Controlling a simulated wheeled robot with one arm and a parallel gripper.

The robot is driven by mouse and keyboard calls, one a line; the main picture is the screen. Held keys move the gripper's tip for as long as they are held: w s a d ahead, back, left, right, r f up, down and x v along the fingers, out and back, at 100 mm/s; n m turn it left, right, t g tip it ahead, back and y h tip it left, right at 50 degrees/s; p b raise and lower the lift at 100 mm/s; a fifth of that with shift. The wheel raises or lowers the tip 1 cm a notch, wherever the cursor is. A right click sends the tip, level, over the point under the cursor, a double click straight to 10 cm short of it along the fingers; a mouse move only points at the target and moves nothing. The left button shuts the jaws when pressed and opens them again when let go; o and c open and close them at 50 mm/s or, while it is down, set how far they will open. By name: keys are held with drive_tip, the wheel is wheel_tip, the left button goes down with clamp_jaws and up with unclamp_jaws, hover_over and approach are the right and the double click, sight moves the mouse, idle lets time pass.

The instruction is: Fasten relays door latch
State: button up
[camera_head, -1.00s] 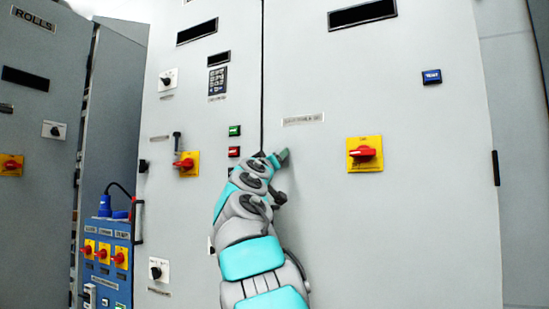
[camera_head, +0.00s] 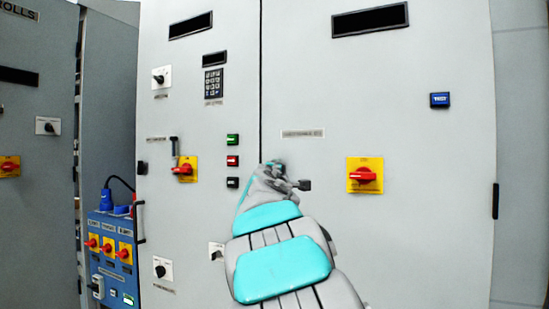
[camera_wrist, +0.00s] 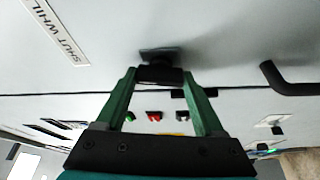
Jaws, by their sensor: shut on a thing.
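In the wrist view, my gripper (camera_wrist: 160,74) has its two green fingers on either side of a dark latch (camera_wrist: 160,62) that stands out from a light grey door face. The fingers are shut on it. Its dark plate lies against the door beside the seam. In the head view, my gripper (camera_head: 274,166) is at the right-hand cabinet door (camera_head: 420,240), just right of the seam. A label reading "SHUT WHIL…" (camera_wrist: 55,32) is partly visible in the wrist view.
A bent black handle (camera_wrist: 285,80) sticks out right of my gripper in the wrist view. Left of the seam are a green button (camera_head: 233,139), a red button (camera_head: 232,160) and a black one. A red rotary switch (camera_head: 365,175) on yellow is to the right.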

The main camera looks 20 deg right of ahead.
drive_tip(key=shift+n+g+p, duration=0.3)
drive_tip(key=shift+n+p, duration=0.5)
drive_tip(key=shift+n, duration=0.2)
drive_tip(key=shift+y, duration=0.3)
drive_tip(key=o, duration=1.4)
drive_tip(key=shift+a, duration=0.1)
drive_tip(key=shift+s, duration=0.1)
drive_tip(key=shift+b+v, duration=0.55)
drive_tip(key=shift+v, duration=3.2)
